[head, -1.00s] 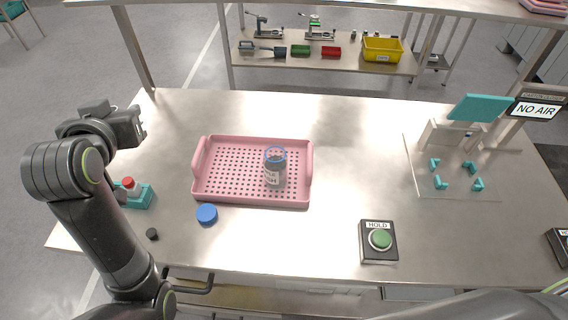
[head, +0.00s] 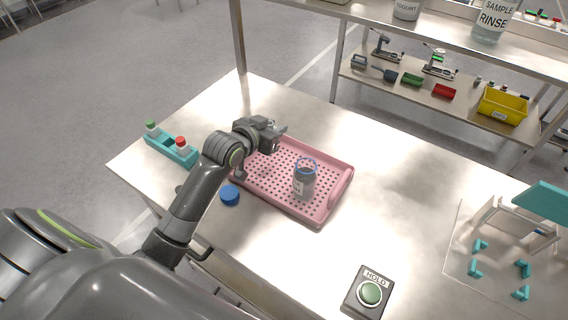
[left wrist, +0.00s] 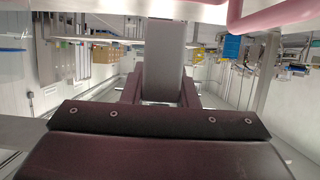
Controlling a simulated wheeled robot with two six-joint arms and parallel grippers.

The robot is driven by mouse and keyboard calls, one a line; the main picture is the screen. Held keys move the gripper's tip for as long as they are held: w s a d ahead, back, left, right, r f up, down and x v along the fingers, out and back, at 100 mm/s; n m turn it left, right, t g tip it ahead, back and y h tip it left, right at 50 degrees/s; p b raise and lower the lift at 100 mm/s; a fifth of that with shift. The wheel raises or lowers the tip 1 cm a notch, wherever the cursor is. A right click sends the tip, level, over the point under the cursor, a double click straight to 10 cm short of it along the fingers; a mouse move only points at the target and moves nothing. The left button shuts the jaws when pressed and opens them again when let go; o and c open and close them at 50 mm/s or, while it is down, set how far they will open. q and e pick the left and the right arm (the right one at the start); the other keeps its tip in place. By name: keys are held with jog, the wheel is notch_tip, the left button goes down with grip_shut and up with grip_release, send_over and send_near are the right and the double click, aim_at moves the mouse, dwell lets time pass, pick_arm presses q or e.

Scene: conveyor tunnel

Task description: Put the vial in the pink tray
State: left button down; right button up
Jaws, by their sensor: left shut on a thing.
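My left gripper (head: 279,138) is over the far left part of the pink tray (head: 331,204) in the head view. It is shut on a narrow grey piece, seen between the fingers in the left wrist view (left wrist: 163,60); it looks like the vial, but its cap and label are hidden. The tray lies flat on the table and holds a labelled jar (head: 304,185) with a blue ring at its top. A pink tray edge also shows at the top right of the left wrist view (left wrist: 262,18). My right gripper is not in view.
A teal rack (head: 160,146) with a green-capped vial (head: 152,128) and a red-capped vial (head: 181,143) stands left of the tray. A blue lid (head: 230,195) lies in front of the tray. A HOLD button box (head: 368,292) and a teal fixture (head: 510,235) are at right.

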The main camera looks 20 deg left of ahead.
pick_arm(q)
jog(key=f, duration=0.4)
jog(key=shift+d+f, duration=0.25)
jog(key=shift+f, duration=0.15)
notch_tip(320, 180, down, 3)
jog(key=shift+f, duration=0.2)
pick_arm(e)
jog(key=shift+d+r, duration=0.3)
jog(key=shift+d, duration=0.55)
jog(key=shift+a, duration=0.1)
pick_arm(q)
jog(key=shift+f, duration=0.2)
jog(key=c, duration=1.1)
grip_release()
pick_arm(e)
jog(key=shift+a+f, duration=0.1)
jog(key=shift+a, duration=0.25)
